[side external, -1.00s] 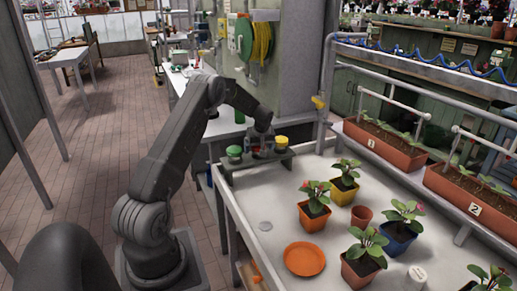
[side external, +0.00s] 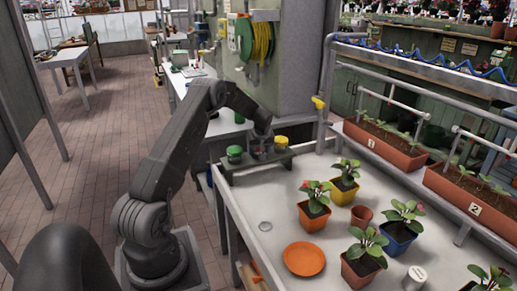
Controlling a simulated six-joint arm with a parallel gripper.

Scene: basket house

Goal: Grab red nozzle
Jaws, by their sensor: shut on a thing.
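My gripper (side external: 258,150) is down at the small shelf (side external: 228,170) at the far left end of the white bench, between a green nozzle (side external: 234,153) and a yellow nozzle (side external: 281,142). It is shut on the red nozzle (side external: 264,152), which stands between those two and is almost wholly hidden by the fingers. The red nozzle appears to be still at the shelf; whether it is lifted at all I cannot tell.
The white bench (side external: 265,200) holds several potted plants, an orange saucer (side external: 304,258), an empty terracotta pot (side external: 361,216) and a white lidded container (side external: 415,276). A grey cabinet (side external: 290,80) with a yellow hose stands behind the shelf. A pipe with a yellow valve (side external: 319,103) rises to the right.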

